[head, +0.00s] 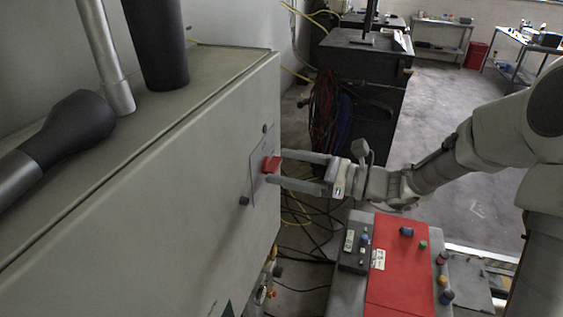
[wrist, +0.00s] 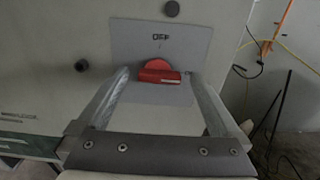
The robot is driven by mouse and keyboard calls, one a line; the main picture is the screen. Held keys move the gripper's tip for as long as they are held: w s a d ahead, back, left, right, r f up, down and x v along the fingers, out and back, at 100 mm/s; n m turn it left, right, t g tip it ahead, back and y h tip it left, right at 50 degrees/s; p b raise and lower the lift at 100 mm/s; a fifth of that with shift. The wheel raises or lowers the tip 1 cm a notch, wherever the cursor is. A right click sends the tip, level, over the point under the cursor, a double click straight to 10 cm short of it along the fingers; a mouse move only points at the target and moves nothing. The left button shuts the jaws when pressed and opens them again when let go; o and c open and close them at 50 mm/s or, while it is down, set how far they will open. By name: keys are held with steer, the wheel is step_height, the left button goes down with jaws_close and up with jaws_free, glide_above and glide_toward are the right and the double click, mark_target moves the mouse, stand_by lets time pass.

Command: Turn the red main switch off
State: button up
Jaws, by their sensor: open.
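The red main switch (head: 271,164) sits on a plate on the side of the grey cabinet (head: 205,160). It also shows in the wrist view (wrist: 158,72), below the word OFF on the plate (wrist: 190,42). There its handle lies roughly level across the picture and does not point up at OFF. My gripper (head: 277,168) is open, its two fingers reaching toward the cabinet. In the wrist view one finger is to the left of the switch and one to the right, with a gap on each side. I cannot tell whether the fingertips touch the plate.
Dark knobs (wrist: 171,8) stick out of the cabinet near the plate. A red and grey control console (head: 400,262) with several buttons stands below my arm. Black and yellow cables hang between cabinet and console. A dark cabinet (head: 366,85) stands behind; open floor lies to the right.

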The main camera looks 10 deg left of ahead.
steer(key=shift+a, duration=0.7)
steer(key=c, duration=1.4)
steer(key=shift+o, duration=0.2)
